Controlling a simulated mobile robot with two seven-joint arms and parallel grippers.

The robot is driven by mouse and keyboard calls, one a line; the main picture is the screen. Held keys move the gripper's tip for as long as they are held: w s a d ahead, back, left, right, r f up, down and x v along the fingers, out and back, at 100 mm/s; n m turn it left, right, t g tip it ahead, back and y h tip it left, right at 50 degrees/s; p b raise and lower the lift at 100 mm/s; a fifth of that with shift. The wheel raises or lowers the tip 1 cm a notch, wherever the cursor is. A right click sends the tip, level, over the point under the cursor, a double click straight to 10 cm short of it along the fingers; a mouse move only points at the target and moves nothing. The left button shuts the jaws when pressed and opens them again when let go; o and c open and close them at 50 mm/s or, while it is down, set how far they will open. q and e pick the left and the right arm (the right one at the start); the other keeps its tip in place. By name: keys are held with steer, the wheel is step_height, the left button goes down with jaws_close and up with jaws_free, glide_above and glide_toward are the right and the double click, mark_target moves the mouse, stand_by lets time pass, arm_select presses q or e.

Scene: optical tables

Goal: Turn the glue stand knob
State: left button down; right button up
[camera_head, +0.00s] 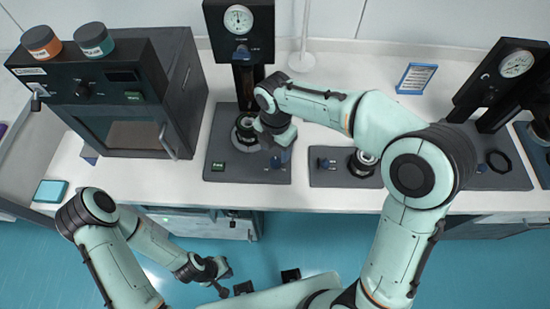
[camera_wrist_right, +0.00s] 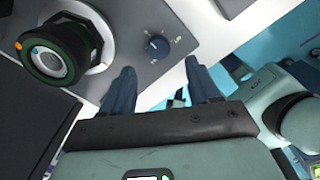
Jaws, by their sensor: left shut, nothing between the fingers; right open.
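In the head view, the knob (camera_head: 276,163) shows at the front right of the dark base (camera_head: 225,140) under a black column with a gauge (camera_head: 238,20). My right gripper (camera_head: 279,152) hangs close over this corner. In the right wrist view, its two blue fingers (camera_wrist_right: 158,70) are apart, with the knob ahead of the gap and nothing between them. My left gripper (camera_head: 222,284) is shut and empty, low in front of the bench.
A black cylinder with a green ring (camera_wrist_right: 58,50) stands beside the knob. A black oven-like box (camera_head: 120,95) is to the left. Another grey base (camera_head: 325,178) and a second gauge stand (camera_head: 515,65) are to the right. The bench front edge is close.

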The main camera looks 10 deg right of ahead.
mark_target(275, 161)
step_height(275, 161, down, 7)
steer(key=shift+w+r+b, duration=0.1)
steer(key=shift+b, duration=0.2)
steer(key=c, duration=1)
steer(key=shift+c, duration=0.2)
steer(key=shift+m, duration=0.3)
